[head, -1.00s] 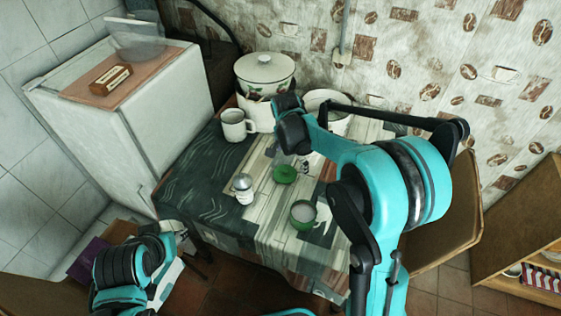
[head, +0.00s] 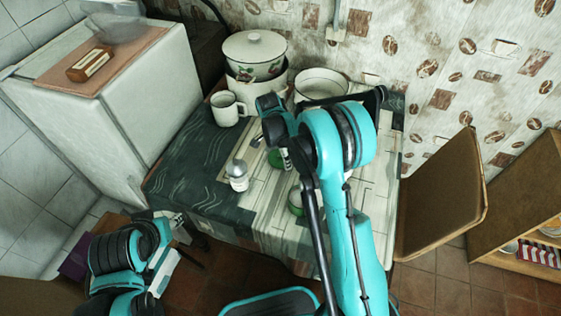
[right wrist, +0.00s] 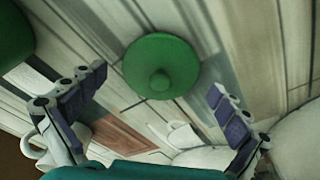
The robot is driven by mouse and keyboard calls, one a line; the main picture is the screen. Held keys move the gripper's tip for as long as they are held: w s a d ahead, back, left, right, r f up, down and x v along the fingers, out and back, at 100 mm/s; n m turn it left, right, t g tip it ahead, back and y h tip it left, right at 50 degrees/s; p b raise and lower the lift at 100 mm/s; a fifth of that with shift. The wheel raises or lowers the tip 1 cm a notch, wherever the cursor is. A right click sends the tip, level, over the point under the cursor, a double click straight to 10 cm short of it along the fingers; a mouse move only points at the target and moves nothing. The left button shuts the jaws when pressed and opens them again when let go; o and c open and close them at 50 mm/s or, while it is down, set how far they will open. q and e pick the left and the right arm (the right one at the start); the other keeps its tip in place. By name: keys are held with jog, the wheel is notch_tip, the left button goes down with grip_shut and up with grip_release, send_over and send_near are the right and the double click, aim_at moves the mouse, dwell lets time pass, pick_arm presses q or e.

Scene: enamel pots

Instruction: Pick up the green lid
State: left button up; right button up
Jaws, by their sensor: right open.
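The round green lid (head: 275,158) with a small knob lies on the table, partly hidden by my right arm in the head view. In the right wrist view the lid (right wrist: 161,60) shows whole, just beyond the fingertips and roughly centred between them. My right gripper (right wrist: 157,98) is open and empty, its fingers apart on either side of the picture; in the head view it is mostly hidden by my arm. The green pot (head: 296,198) stands nearer the front edge; part of it shows at the upper left of the wrist view. My left gripper (head: 172,228) is low at the left, away from the table.
A white shaker (head: 238,172) stands left of the lid. A white mug (head: 228,110), a lidded enamel pot (head: 254,60) and a white bowl (head: 320,85) are at the back. A chair (head: 442,195) stands at the right.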

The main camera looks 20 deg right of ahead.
jog(key=c, duration=1.2)
jog(key=shift+s, duration=0.1)
jog(key=shift+c, duration=0.8)
jog(key=shift+r, duration=0.1)
